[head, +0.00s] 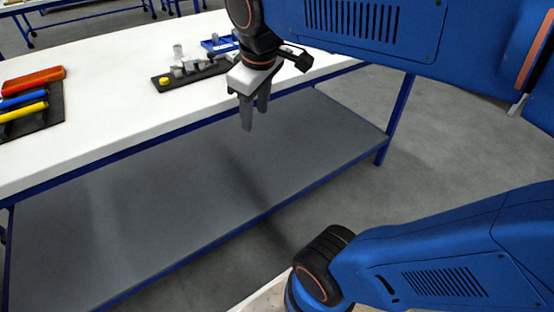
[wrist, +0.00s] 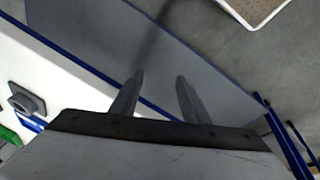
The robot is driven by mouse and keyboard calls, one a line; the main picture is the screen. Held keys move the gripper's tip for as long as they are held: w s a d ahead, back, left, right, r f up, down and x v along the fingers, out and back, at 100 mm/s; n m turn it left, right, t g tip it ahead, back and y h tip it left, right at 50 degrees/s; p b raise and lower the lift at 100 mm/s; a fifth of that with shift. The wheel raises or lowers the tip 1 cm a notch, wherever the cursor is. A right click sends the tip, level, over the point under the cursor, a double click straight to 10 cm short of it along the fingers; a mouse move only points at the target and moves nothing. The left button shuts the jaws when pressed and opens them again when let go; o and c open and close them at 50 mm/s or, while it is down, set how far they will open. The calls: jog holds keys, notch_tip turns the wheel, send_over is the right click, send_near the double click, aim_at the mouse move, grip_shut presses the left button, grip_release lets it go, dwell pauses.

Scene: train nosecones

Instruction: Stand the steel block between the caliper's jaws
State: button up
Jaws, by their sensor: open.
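My gripper (head: 254,118) hangs past the front edge of the white table, fingers pointing down and empty. In the wrist view its two fingers (wrist: 160,80) stand apart with nothing between them. Several small grey metal pieces (head: 190,67) sit on a dark mat (head: 215,70) on the table, left of and beyond my gripper. The caliper and the steel block seem to be among them, but they are too small to tell apart. A grey part (wrist: 27,102) shows at the left of the wrist view; I cannot tell what it is.
The white table (head: 110,110) has a grey lower shelf (head: 180,210). A yellow knob (head: 163,81) is on the dark mat, and a blue tray (head: 220,44) stands behind it. Red, blue and yellow tools (head: 33,80) lie on another mat at left. Open table lies between.

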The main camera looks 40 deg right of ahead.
jog(key=s+f+m+t, duration=0.1)
jog(key=s+f+m, duration=0.4)
jog(key=f, duration=0.5)
jog(key=s, duration=0.2)
jog(key=shift+s+d+y, duration=0.3)
jog(key=shift+s+y, duration=0.1)
